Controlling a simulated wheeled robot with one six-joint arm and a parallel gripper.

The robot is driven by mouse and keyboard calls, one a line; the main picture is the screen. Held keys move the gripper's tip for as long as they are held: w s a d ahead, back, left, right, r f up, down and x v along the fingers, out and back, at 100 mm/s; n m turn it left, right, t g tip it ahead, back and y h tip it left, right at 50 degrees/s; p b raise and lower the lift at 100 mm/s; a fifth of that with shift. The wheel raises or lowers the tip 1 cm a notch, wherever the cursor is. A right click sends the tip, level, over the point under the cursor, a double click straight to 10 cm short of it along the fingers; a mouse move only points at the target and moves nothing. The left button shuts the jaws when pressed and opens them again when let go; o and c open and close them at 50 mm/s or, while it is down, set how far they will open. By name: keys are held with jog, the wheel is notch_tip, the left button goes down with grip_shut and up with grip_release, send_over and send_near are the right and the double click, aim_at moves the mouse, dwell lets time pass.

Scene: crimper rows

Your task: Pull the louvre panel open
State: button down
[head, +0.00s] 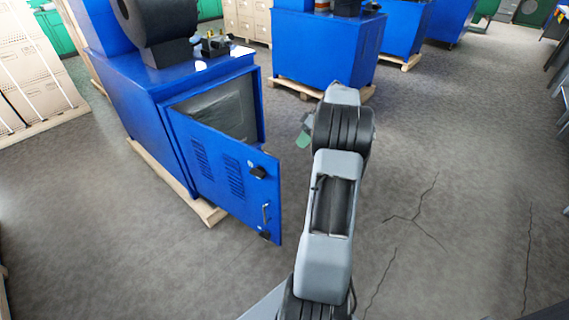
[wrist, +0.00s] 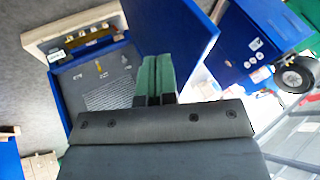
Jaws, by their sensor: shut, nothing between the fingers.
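The blue louvre panel (head: 222,172) stands well ajar on the front of a blue machine (head: 150,115). It has two groups of slots, a small bar handle (head: 265,213) and black fittings near its free edge. Behind it a grey interior shows. My gripper (head: 304,135) is to the right of the panel, apart from it in the head view, with its green fingers partly hidden by my arm. In the wrist view my gripper (wrist: 156,75) has its green fingers together and empty. A blue plate (wrist: 180,30), seemingly the panel, lies behind the fingertips, beside an opened cabinet interior (wrist: 105,85).
The machine sits on a wooden pallet (head: 205,210). Another blue machine (head: 325,50) stands behind, with more in a row. Stacked boxes (head: 30,65) are at the left. The cracked grey floor (head: 450,190) to the right is clear.

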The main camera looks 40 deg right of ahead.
jog(key=a+f+b, duration=0.1)
jog(key=a+f, duration=0.6)
jog(key=f, duration=0.1)
jog(key=shift+w+a+f+b, duration=0.2)
jog(key=shift+w+a+b, duration=0.1)
dwell(0.5)
